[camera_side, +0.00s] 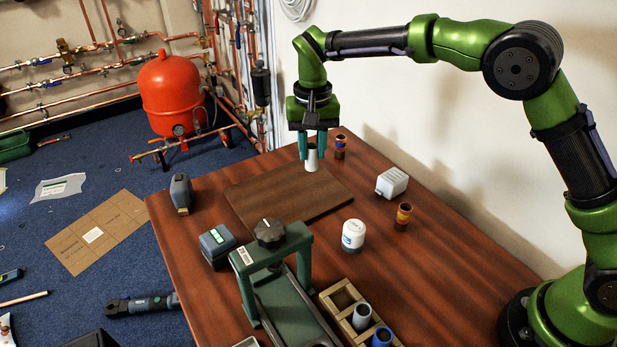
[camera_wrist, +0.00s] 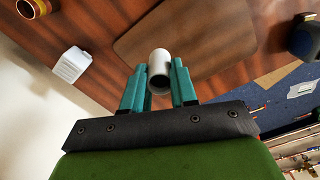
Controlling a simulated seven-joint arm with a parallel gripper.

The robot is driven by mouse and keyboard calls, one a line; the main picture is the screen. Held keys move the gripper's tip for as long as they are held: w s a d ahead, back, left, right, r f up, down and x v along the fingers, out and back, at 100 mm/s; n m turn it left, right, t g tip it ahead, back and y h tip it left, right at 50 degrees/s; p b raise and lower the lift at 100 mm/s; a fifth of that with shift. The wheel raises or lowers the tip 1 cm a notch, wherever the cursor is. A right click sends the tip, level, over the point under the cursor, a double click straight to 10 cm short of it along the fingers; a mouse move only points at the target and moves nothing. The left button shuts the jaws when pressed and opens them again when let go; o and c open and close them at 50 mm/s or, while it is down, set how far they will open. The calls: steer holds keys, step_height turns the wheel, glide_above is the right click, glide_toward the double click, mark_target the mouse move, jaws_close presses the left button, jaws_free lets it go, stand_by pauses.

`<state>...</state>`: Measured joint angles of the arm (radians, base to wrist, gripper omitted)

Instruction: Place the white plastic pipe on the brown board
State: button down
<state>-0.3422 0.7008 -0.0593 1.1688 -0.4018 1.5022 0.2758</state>
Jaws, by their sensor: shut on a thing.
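The white plastic pipe (camera_side: 312,162) is a short tube, roughly upright, between the teal fingers of my gripper (camera_side: 313,155). My gripper is shut on it. In the wrist view the pipe (camera_wrist: 159,64) shows its open end between the fingertips (camera_wrist: 159,78). The brown board (camera_side: 290,195) lies flat on the table. The pipe is at the board's far corner in the side view and overlaps its edge in the wrist view (camera_wrist: 195,35). I cannot tell whether the pipe's lower end touches the board.
A copper fitting (camera_side: 340,148) stands close behind the gripper. A white box (camera_side: 392,183), another fitting (camera_side: 403,216) and a white jar (camera_side: 353,235) stand right of the board.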

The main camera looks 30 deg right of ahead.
steer(key=shift+s+f, duration=0.15)
steer(key=shift+f, duration=4.85)
steer(key=shift+f, duration=0.1)
steer(key=c, duration=0.9)
jaws_free()
